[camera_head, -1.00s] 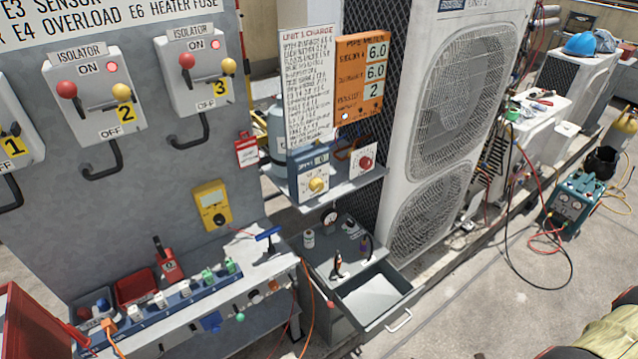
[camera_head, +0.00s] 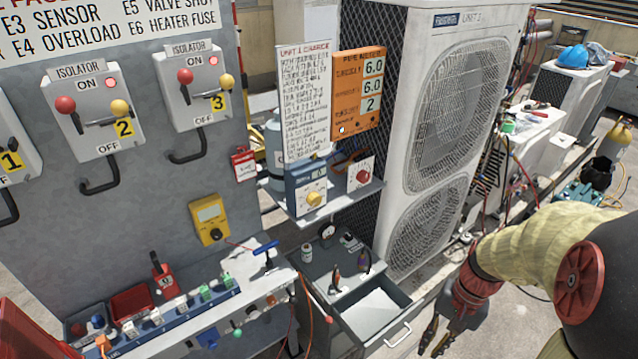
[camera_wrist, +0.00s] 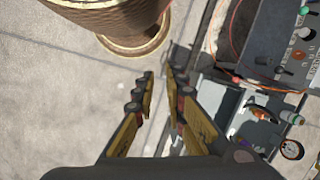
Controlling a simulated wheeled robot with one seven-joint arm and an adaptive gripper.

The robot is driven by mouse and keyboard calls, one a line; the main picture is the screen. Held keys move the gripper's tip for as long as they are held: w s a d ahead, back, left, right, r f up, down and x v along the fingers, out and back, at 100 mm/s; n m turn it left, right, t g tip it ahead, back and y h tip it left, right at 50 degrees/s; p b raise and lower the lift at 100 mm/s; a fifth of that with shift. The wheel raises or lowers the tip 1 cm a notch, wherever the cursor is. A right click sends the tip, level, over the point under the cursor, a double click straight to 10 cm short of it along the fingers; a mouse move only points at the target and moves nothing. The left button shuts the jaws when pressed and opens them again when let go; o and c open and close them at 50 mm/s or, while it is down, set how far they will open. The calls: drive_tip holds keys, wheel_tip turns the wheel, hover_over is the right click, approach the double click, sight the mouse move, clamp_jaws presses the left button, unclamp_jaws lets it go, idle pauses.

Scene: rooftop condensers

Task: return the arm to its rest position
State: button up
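My arm (camera_head: 540,250) reaches in from the right in the head view, bent downward. My gripper (camera_head: 432,342) hangs at its end, low and to the right of the open drawer (camera_head: 376,318). In the wrist view my gripper (camera_wrist: 158,76) shows two yellow-sided fingers apart, with only bare floor between the tips. It holds nothing, and its fingers touch nothing that I can see.
The workbench (camera_head: 190,335) with a row of sockets stands at lower left, under the isolator panel (camera_head: 130,190). The large condenser unit (camera_head: 420,150) stands behind the drawer. In the wrist view, open floor (camera_wrist: 60,110) lies to the left.

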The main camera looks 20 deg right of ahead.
drive_tip(key=w+a+r+n+t+h, duration=0.2)
drive_tip(key=a+r+n+t, duration=0.4)
drive_tip(key=a+r, duration=0.9)
wheel_tip(320, 180, up, 5)
drive_tip(key=n, duration=0.3)
drive_tip(key=shift+w+a+f+n+t+h, duration=0.15)
drive_tip(key=shift+w+a+n+t+h, duration=0.15)
drive_tip(key=shift+w+a+n+h, duration=0.1)
drive_tip(key=shift+o, duration=0.5)
idle(0.3)
